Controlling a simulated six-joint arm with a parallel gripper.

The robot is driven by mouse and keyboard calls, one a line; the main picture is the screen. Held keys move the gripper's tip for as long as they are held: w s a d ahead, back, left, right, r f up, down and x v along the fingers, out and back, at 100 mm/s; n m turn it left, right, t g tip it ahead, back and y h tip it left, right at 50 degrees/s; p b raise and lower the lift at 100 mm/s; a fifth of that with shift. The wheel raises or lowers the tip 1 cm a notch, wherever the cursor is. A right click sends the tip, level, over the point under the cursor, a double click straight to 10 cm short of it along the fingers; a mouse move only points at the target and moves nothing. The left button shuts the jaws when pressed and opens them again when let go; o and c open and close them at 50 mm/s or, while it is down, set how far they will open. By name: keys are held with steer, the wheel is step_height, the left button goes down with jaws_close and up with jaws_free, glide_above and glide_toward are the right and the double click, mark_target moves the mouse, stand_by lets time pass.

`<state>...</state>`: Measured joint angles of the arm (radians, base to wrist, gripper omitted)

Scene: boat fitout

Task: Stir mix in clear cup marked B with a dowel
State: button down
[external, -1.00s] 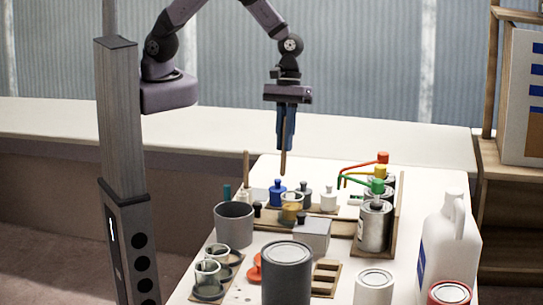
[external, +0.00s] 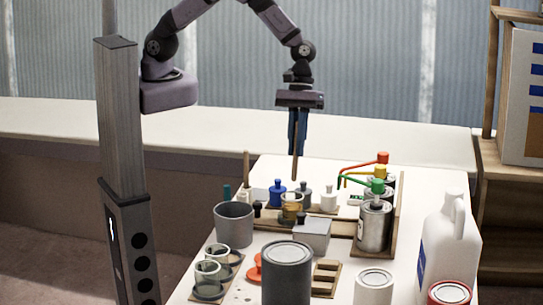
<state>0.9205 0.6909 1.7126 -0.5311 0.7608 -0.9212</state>
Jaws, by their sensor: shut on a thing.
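My gripper (external: 297,148) is shut on a thin wooden dowel (external: 295,170), which points straight down. The dowel's lower end is in the air above the back of the white table, over the small bottles. A clear cup with amber mix (external: 291,203) stands below it, in front of the bottles. Two more clear cups, a rear one (external: 218,252) and a front one (external: 207,272), stand on a grey holder at the front left. I cannot read a B on any cup.
Blue (external: 277,193) and white (external: 329,199) bottles stand near the amber cup. Cans with coloured pumps (external: 375,225) are at the right. A grey pot (external: 234,226), grey box (external: 312,234), large grey can (external: 287,270) and white jug (external: 450,245) crowd the table.

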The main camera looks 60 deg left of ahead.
mark_target(293, 177)
step_height(293, 177, down, 2)
steer(key=shift+f+b, duration=0.15)
steer(key=shift+b, duration=0.7)
steer(key=shift+b+x, duration=2.2)
steer(key=shift+x, duration=1.75)
steer(key=shift+a+f, duration=0.1)
steer(key=shift+s+f, duration=0.1)
steer(key=shift+s, duration=0.05)
